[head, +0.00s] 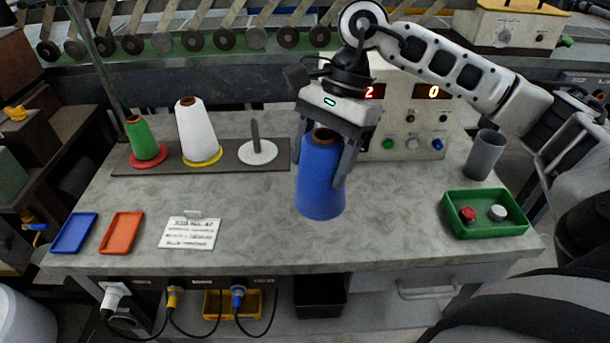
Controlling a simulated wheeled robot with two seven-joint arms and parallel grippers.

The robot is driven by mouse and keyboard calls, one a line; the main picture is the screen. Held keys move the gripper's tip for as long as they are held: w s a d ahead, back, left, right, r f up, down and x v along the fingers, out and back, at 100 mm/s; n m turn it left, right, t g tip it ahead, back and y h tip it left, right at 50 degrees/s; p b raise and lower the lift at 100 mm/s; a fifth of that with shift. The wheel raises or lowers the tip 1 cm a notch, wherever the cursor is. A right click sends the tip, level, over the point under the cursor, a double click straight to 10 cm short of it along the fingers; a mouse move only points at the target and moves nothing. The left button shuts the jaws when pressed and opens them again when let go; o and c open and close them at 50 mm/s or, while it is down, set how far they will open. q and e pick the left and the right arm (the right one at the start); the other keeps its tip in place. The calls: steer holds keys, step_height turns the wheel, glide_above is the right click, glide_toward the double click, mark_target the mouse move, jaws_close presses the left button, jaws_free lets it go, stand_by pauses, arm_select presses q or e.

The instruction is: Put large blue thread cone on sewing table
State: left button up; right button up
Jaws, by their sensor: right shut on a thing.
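The large blue thread cone (320,190) is upright over the middle of the grey sewing table (262,230). My right gripper (330,178) comes down from above and is shut on the cone, one finger on each side. The brown core top shows between the fingers. I cannot tell whether the cone's base touches the tabletop. My left gripper is not in view.
A dark rack at the back left holds a green cone (142,139), a white cone (198,132) and an empty spindle (256,145). A control box (410,130), grey cup (484,155) and green tray (460,230) stand right. Blue (74,232) and orange trays (121,232) and a card (190,233) lie left.

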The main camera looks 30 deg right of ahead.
steer(key=w+f, duration=0.3)
steer(key=shift+w+f, duration=0.1)
steer(key=shift+f, duration=0.3)
steer(key=shift+w+f+p, duration=0.3)
steer(key=shift+w+f, duration=0.15)
steer(key=shift+f, duration=0.1)
steer(key=shift+w+f, duration=0.15)
steer(key=shift+f, duration=0.2)
step_height(320, 180, down, 2)
steer(key=shift+f+p, duration=0.1)
steer(key=shift+p, duration=0.4)
steer(key=shift+f, duration=0.2)
steer(key=shift+f+b, duration=0.25)
steer(key=shift+b, duration=0.05)
steer(key=o, duration=1.7)
steer(key=shift+r, duration=0.15)
arm_select(q)
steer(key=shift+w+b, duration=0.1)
steer(key=shift+b, duration=0.45)
arm_select(e)
steer(key=v, duration=1.2)
